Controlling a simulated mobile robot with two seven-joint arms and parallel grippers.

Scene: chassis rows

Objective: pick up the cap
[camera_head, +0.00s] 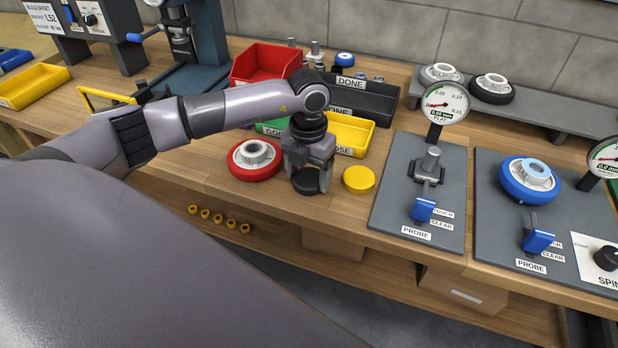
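A round black cap (307,185) is low at the bench top, near its front edge. My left gripper (308,178) points down over it, with its fingers apart on either side of the cap. I cannot tell whether the fingers touch the cap or leave a small gap. The gripper hides part of the cap. A round yellow cap (358,180) lies on the bench just right of the gripper. My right gripper is not in view.
A red wheel (254,171) with a pale hub lies close left of the gripper. Behind are a yellow bin (352,137), a red bin (262,62) and a dark DONE tray (378,104). A gauge plate labelled PROBE (395,205) stands to the right.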

